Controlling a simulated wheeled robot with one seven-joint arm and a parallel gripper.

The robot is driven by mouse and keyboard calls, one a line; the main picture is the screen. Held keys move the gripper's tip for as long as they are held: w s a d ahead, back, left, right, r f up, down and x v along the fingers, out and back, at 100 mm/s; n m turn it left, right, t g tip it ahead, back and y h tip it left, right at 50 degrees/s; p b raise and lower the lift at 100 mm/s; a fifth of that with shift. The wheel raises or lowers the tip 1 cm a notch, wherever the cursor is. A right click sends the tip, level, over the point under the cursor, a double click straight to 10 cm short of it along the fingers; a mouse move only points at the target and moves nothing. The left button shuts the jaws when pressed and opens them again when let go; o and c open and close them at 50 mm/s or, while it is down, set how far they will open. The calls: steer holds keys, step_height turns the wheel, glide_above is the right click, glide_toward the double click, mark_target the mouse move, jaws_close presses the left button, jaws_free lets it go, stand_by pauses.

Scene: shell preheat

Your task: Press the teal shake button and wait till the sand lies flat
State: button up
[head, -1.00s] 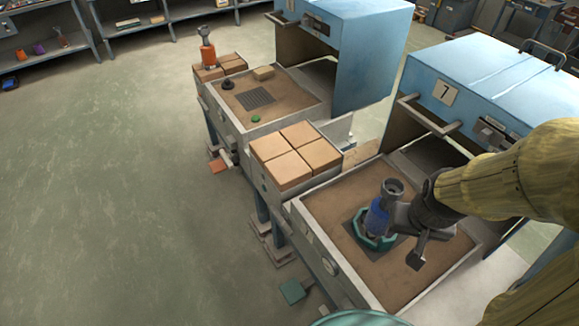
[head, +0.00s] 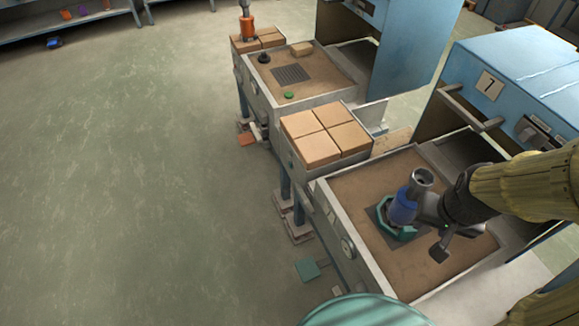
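The near sand tray (head: 360,175) holds brown sand that looks mostly level. A teal angular ring (head: 384,228) sits on a dark square plate in the sand. A blue tool with a grey cupped top (head: 403,207) stands at the ring, leaning slightly in the picture. My gripper (head: 428,222) is close against the tool's right side. One dark finger shows below it; the other is hidden, so its grip is unclear. A flat teal pad (head: 307,269) lies low beside the tray's left side. I cannot tell whether it is the shake button. My gripper is well away from it.
A box of tan blocks (head: 326,137) adjoins the tray. Beyond it, another sand tray (head: 312,75) has a green button (head: 288,95) and a black knob (head: 264,58). A blue oven housing (head: 515,85) stands behind the near tray.

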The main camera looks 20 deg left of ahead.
jaws_close()
stand_by(1.4)
